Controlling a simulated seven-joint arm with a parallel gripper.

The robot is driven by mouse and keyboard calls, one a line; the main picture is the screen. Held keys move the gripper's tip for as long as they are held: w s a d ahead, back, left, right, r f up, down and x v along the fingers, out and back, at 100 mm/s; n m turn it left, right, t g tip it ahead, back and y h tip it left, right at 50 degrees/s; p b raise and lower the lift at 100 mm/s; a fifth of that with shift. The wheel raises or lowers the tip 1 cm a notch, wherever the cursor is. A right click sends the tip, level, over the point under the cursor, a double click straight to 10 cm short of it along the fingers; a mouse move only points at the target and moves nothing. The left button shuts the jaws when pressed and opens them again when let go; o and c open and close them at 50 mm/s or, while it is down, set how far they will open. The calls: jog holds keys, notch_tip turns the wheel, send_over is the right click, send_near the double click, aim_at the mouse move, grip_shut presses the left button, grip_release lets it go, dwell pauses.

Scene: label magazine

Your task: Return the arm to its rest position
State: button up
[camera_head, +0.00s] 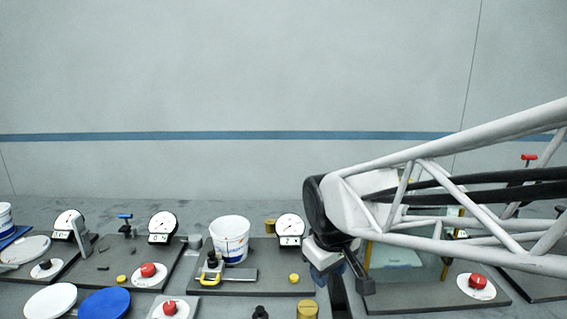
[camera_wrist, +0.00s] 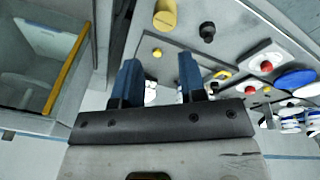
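My arm (camera_head: 430,195) reaches in from the right edge in the head view, across the right part of the bench. My gripper (camera_head: 324,278) hangs at its end, low over the bench between the bucket station and the glass-sided case. In the wrist view the gripper (camera_wrist: 160,80) shows two blue fingers standing well apart with nothing held between them. Its fingertips are partly hidden by my own wrist in the head view.
A white bucket (camera_head: 231,238) stands on a dark plate with a dial gauge (camera_head: 290,227) left of my gripper. The glass-sided case (camera_head: 400,257) and a red button (camera_head: 477,281) are to the right. A brass cylinder (camera_head: 307,310) stands in front. The space above the bench at left is clear.

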jog(key=s+d+m, duration=0.7)
jog(key=s+d, duration=0.2)
jog(key=s, duration=0.5)
jog(key=shift+s+d+f, duration=0.25)
jog(key=shift+d+f, duration=0.1)
jog(key=shift+d, duration=0.05)
jog(key=shift+w, duration=0.1)
dwell(2.2)
jog(key=w+a+n, duration=0.9)
jog(key=w+a, duration=0.6)
jog(key=w, duration=0.4)
jog(key=w+a+f+n, duration=0.3)
jog(key=a, duration=0.5)
jog(key=w+a+f+n, duration=0.3)
jog(key=a, duration=0.5)
jog(key=w+a+f+n, duration=0.3)
jog(key=a, duration=0.5)
jog(key=shift+w, duration=0.3)
